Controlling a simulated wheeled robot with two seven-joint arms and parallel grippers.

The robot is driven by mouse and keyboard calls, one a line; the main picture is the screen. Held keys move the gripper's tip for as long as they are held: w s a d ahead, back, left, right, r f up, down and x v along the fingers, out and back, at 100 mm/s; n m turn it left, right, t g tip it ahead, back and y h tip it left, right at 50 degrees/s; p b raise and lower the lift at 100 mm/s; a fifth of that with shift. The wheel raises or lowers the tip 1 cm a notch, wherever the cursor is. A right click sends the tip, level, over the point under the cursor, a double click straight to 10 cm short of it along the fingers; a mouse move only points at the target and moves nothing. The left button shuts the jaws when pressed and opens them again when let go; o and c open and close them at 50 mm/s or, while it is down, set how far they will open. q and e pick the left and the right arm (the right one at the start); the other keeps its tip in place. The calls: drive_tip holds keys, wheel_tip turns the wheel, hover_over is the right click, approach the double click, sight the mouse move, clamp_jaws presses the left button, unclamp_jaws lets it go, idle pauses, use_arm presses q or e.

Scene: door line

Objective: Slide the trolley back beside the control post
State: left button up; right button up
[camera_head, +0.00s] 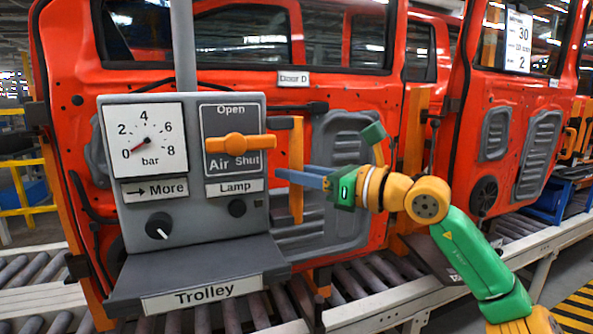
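The grey control post (184,215) stands at the left, with a dial gauge whose needle is near 0 bar and an orange air lever (240,142) lying level. Its lower shelf carries a "Trolley" label (202,294); no separate trolley can be clearly made out. My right gripper (280,175), on a green and yellow arm, points left just right of the post. Its blue fingers overlap an upright orange bar (297,140) in the picture; contact cannot be told. The fingers are seen edge-on, so their opening is unclear. My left gripper is not in view.
A red door (345,85), labelled Door D, hangs close behind the post. Another red door (515,100) is at the right. A roller conveyor (380,285) runs below. Yellow rails (25,190) stand at the far left. Striped floor (575,308) shows at the lower right.

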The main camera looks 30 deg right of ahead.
clamp_jaws()
drive_tip(key=shift+r, duration=0.1)
idle(1.0)
